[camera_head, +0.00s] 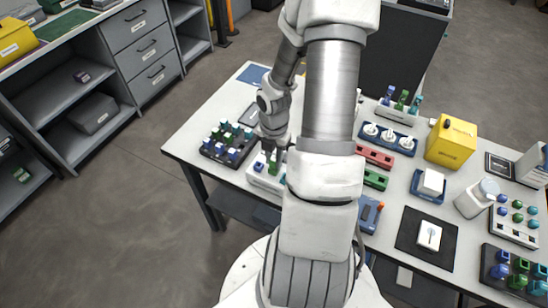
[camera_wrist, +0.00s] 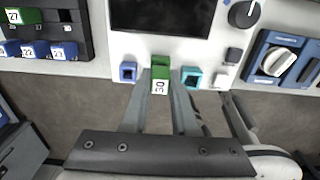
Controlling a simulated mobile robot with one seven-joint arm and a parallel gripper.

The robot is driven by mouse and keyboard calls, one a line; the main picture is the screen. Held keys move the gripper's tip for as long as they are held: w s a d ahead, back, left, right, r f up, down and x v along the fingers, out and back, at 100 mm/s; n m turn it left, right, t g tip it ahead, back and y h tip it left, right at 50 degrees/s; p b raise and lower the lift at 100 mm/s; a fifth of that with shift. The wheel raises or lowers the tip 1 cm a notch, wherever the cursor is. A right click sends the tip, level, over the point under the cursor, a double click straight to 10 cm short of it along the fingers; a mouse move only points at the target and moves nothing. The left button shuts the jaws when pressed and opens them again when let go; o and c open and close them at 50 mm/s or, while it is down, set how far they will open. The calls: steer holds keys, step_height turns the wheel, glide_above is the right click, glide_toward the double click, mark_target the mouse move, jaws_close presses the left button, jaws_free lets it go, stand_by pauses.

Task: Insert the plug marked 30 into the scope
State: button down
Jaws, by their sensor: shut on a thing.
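The green plug marked 30 (camera_wrist: 159,82) is between the fingers of my gripper (camera_wrist: 160,90) in the wrist view. It is at the front edge of the white scope (camera_wrist: 205,60), between a blue socket (camera_wrist: 128,72) and a teal socket (camera_wrist: 191,78). The plug hides whatever socket is behind it, so I cannot tell how deep it sits. In the head view the green plug (camera_head: 273,166) shows below my gripper, in front of the scope (camera_head: 262,182), which my arm partly hides.
A dark rack of numbered plugs (camera_head: 228,143) stands left of the scope. A yellow box (camera_head: 451,143) and other devices fill the table's right side.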

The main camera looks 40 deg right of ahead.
steer(key=shift+f, duration=0.5)
stand_by(0.4)
steer(key=c, duration=0.6)
jaws_free()
steer(key=shift+r, duration=0.1)
step_height(320, 180, up, 6)
steer(key=p, duration=0.6)
steer(key=shift+p, duration=0.35)
